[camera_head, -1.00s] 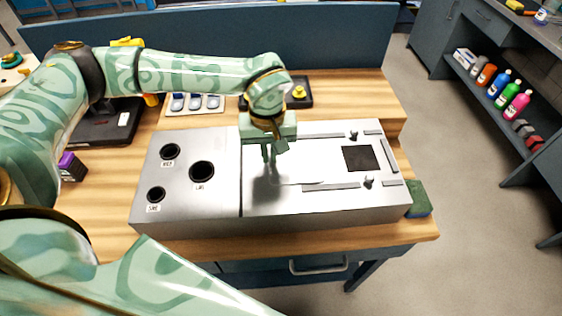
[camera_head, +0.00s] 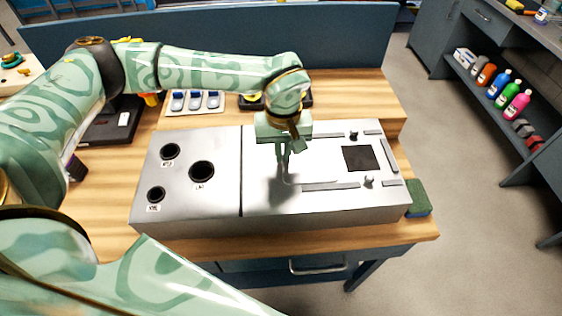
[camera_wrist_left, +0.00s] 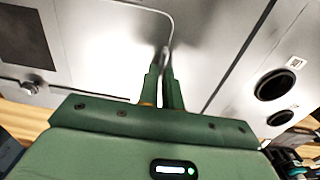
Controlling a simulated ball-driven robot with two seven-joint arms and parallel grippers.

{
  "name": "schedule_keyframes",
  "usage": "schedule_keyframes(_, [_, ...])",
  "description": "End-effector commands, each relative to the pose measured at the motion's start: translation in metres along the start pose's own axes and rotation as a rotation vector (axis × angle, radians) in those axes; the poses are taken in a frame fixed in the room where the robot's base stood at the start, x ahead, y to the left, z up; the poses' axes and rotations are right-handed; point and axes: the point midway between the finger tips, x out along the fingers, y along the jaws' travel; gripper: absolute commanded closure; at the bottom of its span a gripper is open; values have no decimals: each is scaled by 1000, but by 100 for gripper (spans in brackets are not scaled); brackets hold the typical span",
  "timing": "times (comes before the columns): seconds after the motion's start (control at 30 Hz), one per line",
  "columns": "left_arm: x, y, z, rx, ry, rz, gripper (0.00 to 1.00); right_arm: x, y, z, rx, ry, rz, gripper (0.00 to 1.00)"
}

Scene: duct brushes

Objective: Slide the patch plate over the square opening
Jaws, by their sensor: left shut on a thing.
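The square opening (camera_head: 360,158) is a dark, uncovered square in the right part of the silver duct box's top. It also shows at the left edge of the left wrist view (camera_wrist_left: 25,36). My left gripper (camera_head: 285,168) is left of the opening, low over the box top, fingers pointing down. In the left wrist view its fingers (camera_wrist_left: 163,82) are close together on a thin pale metal piece, seemingly part of the patch plate (camera_wrist_left: 166,50). The plate's outline blends with the silver top, so its full extent is unclear. My right gripper is not in view.
A lower rail (camera_head: 330,186) and small knobs (camera_head: 354,135) (camera_head: 369,181) flank the opening, with an end bar (camera_head: 389,155) beyond it. Round holes (camera_head: 202,171) are on the box's left part. A green sponge block (camera_head: 418,198) lies right of the box.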

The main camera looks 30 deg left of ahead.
Motion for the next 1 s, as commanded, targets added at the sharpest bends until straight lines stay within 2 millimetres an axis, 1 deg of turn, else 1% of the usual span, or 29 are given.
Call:
schedule_keyframes(0.27, [0,1,0,0,0,0,100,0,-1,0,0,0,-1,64])
schedule_keyframes(0.8, [0,26,0,2,0,0,100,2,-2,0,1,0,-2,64])
schedule_keyframes(1.0, [0,30,0,0,0,0,100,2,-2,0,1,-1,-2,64])
